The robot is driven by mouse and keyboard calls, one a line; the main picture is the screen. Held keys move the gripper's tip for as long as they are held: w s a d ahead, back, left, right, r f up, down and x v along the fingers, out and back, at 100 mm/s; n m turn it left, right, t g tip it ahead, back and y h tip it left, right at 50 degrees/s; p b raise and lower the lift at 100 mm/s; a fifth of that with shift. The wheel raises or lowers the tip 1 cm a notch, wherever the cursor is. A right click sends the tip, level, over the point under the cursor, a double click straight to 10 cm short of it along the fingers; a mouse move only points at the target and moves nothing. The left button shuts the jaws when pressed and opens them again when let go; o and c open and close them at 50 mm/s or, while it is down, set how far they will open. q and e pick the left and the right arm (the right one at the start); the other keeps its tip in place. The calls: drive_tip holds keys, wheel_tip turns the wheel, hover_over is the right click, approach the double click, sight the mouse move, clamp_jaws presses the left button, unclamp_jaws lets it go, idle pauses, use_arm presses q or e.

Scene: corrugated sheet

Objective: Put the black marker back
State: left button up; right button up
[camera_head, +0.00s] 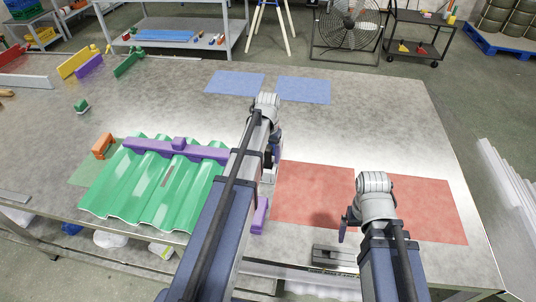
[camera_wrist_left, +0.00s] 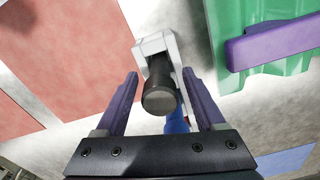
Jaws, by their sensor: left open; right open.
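In the left wrist view the black marker (camera_wrist_left: 160,95) shows as a dark cylinder with its round end towards the camera. It sits against a pale grey holder (camera_wrist_left: 158,45), and a bit of something blue shows below it. My left gripper (camera_wrist_left: 162,76) is open, with one purple finger on each side of the marker; I see a gap on both sides. In the head view my left arm hides most of this spot. My right gripper (camera_head: 344,229) is open and empty above the red mat's front edge; only part of its fingers shows.
The green corrugated sheet (camera_head: 165,192) with a purple bar (camera_head: 185,151) across it lies left of my left arm. Red mats (camera_head: 312,193) lie to the right and blue mats (camera_head: 236,82) at the back. A dark grey block (camera_head: 335,257) lies at the front edge. The right back table is clear.

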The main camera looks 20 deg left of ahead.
use_arm(q)
drive_tip(key=shift+r, duration=0.15)
wheel_tip(320, 180, up, 12)
drive_tip(key=p, duration=1.2)
drive_tip(key=s+d+m, duration=0.2)
drive_tip(key=s+d, duration=0.7)
drive_tip(key=d, duration=0.2)
drive_tip(key=s+d+m+y, duration=0.1)
drive_tip(key=s+d, duration=0.8)
drive_tip(key=d, duration=0.3)
drive_tip(key=shift+d+m, duration=0.3)
drive_tip(key=shift+m, duration=0.1)
drive_tip(key=shift+s+r, duration=0.1)
